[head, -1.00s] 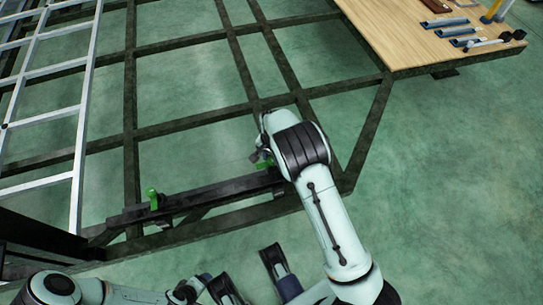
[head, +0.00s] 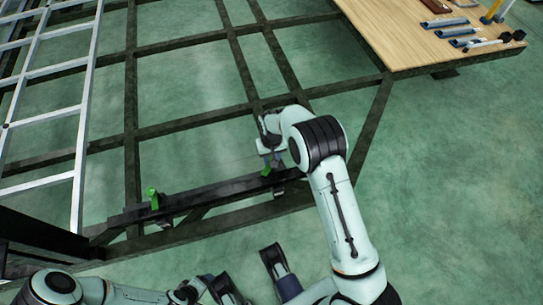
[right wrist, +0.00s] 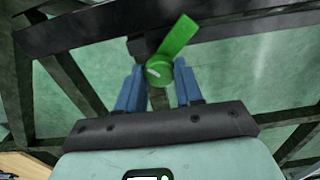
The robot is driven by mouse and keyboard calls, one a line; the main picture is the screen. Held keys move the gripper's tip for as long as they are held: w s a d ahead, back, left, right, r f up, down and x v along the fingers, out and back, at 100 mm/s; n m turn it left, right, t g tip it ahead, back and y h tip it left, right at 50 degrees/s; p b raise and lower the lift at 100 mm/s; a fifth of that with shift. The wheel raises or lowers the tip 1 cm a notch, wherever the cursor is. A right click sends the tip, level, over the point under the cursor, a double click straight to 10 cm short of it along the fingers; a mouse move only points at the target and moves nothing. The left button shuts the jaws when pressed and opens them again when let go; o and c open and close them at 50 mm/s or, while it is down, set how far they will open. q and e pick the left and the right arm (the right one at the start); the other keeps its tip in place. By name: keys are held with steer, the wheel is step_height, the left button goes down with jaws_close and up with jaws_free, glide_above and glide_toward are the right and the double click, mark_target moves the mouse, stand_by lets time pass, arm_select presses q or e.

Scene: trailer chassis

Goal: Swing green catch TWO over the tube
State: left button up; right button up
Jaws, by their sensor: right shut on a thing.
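Two green catches sit on the dark front tube (head: 225,189). The left catch (head: 153,199) stands upright near the tube's left end. The right catch (head: 266,171) is under my right gripper (head: 270,162). No number shows on either catch. In the right wrist view, the round green hub of the right catch (right wrist: 159,70) lies between the blue fingers of my right gripper (right wrist: 160,88), which is shut on it. Its flat tab points up and right, against the dark tube (right wrist: 95,30). My left gripper (head: 246,270) is open and empty, low in the head view.
The dark chassis frame (head: 190,125) has open gaps over the green floor. A silver ladder-like rack (head: 82,120) lies at the left. A wooden table (head: 400,45) with several tools stands at the upper right. Floor at the right is clear.

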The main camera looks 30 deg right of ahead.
steer(key=n, duration=0.4)
steer(key=shift+n, duration=0.3)
arm_select(q)
steer(key=shift+w+a+f, duration=0.2)
steer(key=shift+w+f, duration=0.05)
steer(key=shift+w, duration=0.1)
arm_select(e)
steer(key=n, duration=0.4)
steer(key=shift+n, duration=0.4)
steer(key=o, duration=1)
steer(key=shift+o, duration=0.2)
arm_select(q)
steer(key=shift+g+h, duration=0.3)
steer(key=shift+g, duration=0.3)
steer(key=s+r, duration=0.1)
steer(key=s+d+r+p, duration=0.2)
steer(key=s, duration=0.1)
steer(key=shift+s+r, duration=0.1)
steer(key=shift+r, duration=0.05)
arm_select(e)
step_height(320, 180, up, 13)
steer(key=shift+r, duration=0.2)
